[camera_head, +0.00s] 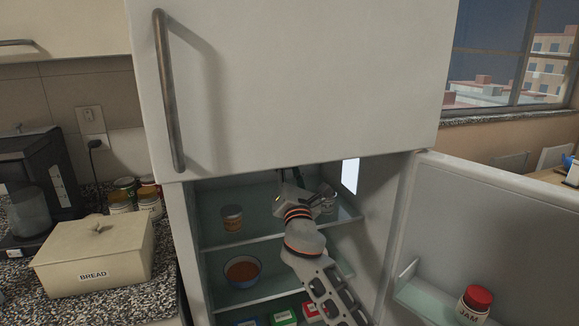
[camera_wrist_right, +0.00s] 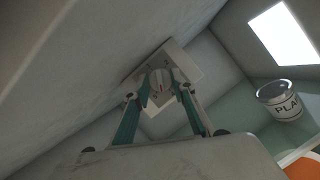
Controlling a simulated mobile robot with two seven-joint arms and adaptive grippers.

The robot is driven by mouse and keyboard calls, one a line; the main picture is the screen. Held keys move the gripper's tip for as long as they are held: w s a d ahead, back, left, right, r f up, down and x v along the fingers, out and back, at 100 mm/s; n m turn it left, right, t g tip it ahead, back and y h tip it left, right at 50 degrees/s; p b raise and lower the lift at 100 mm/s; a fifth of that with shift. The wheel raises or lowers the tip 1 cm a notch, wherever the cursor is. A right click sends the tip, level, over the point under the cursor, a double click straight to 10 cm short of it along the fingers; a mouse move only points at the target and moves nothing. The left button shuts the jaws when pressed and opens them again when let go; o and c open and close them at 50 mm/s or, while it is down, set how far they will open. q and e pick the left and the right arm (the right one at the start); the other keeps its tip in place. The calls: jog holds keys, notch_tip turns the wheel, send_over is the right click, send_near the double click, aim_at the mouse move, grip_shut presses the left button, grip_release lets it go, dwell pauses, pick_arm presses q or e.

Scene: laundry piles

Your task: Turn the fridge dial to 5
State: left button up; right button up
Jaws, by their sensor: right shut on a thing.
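In the head view my right gripper (camera_head: 290,177) reaches up inside the open fridge, and the dial is hidden there behind the upper door. My left gripper is not in view.
The open lower fridge door (camera_head: 500,225) stands to the right, with a jam jar (camera_head: 475,300) on its shelf. A jar (camera_head: 232,218) and a bowl (camera_head: 242,270) sit on shelves left of my arm. A labelled can (camera_wrist_right: 280,101) stands close to the right of my gripper.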

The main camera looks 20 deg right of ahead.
jog(key=shift+a+r+m+g+h+p, duration=0.1)
jog(key=shift+m+g+h+p, duration=0.4)
jog(key=shift+m, duration=1.35)
jog(key=shift+r+m+g+h+p, duration=0.2)
jog(key=shift+m+g+h, duration=0.45)
jog(key=shift+m, duration=1.2)
jog(key=shift+f, duration=0.1)
jog(key=o, duration=1.1)
